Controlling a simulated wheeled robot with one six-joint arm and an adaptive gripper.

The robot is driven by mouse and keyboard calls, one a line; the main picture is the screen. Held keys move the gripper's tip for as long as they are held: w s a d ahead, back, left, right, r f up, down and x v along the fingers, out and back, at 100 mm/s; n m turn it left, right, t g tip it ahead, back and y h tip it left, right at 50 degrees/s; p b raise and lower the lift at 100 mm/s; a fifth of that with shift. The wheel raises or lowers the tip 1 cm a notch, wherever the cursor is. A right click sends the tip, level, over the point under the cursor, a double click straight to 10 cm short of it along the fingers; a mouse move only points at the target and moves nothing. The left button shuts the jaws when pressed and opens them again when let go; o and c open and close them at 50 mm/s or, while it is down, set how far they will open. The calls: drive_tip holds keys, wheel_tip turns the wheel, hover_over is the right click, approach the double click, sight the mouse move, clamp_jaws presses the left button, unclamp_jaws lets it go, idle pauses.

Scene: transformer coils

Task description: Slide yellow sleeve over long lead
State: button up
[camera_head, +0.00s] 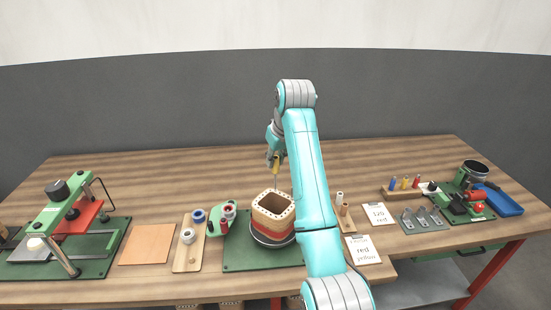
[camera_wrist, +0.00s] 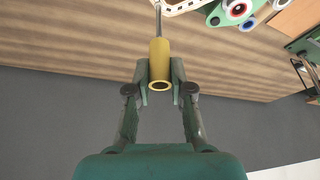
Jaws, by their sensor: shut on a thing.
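The yellow sleeve (camera_wrist: 159,58) is a short hollow tube held between the fingers of my gripper (camera_wrist: 160,80), its open near end facing the wrist camera. In the head view the sleeve (camera_head: 276,164) stands roughly upright under my gripper (camera_head: 275,158), above the coil (camera_head: 272,213). The long lead (camera_head: 275,183) is a thin grey rod rising from the coil to the sleeve's lower end. In the wrist view the lead (camera_wrist: 158,20) lines up with the sleeve's far end. I cannot tell how far inside the sleeve it reaches.
The coil stands on a green board (camera_head: 236,256). A green tool (camera_head: 220,220) and a wooden tray of rolls (camera_head: 183,262) are to its left. Upright tubes on a small stand (camera_head: 343,212) and label cards (camera_head: 363,250) are to its right. A press (camera_head: 72,220) stands far left.

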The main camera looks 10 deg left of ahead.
sight(277, 169)
drive_tip(key=shift+f, duration=2.95)
idle(1.3)
drive_tip(key=o, duration=1.2)
drive_tip(key=shift+r, duration=0.1)
drive_tip(key=shift+r, duration=3.9)
drive_tip(key=shift+s, duration=0.1)
